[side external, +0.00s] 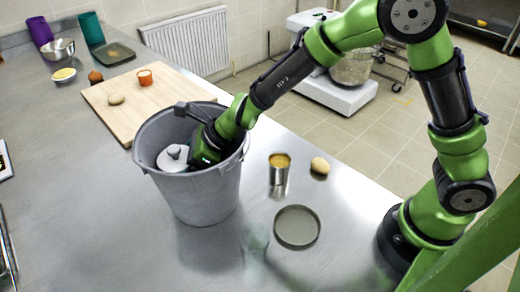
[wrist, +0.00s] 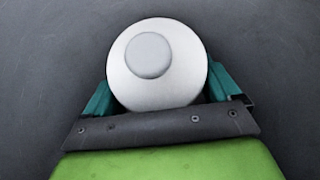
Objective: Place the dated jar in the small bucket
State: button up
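A grey bucket (side external: 190,195) stands upright on the steel counter. Inside it is a white round lidded jar (side external: 172,157) with a pale grey knob on top. No date or label shows on the jar from these angles. My gripper (side external: 192,154) reaches down inside the bucket at the jar's right side. In the wrist view, the jar (wrist: 157,88) sits between the two teal fingers of my gripper (wrist: 162,88), one close on each side. I cannot tell whether they press on it or leave a small gap. The jar's lower body is hidden.
A metal cup (side external: 279,176), an egg-like item (side external: 320,166) and a round grey dish (side external: 297,227) lie right of the bucket. A wooden board (side external: 125,118) lies behind.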

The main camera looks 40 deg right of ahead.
jog(key=shift+o, duration=0.8)
jog(key=shift+r, duration=0.1)
jog(key=shift+r, duration=0.2)
jog(key=v, duration=0.4)
jog(key=shift+w+a+r, duration=0.15)
jog(key=shift+r, duration=0.15)
notch_tip(320, 180, up, 6)
jog(key=shift+a+r, duration=0.1)
jog(key=shift+r, duration=0.1)
jog(key=s+d+r+n+h, duration=0.2)
jog(key=s+d+n, duration=0.8)
jog(key=d+n, duration=0.1)
jog(key=s+d+r+n+t+h, duration=0.1)
jog(key=s+d+r+n+h, duration=0.1)
jog(key=s+d+n, duration=0.8)
jog(key=shift+d+r+n+h, duration=0.3)
jog(key=shift+d+r+n, duration=0.4)
jog(key=shift+r, duration=0.15)
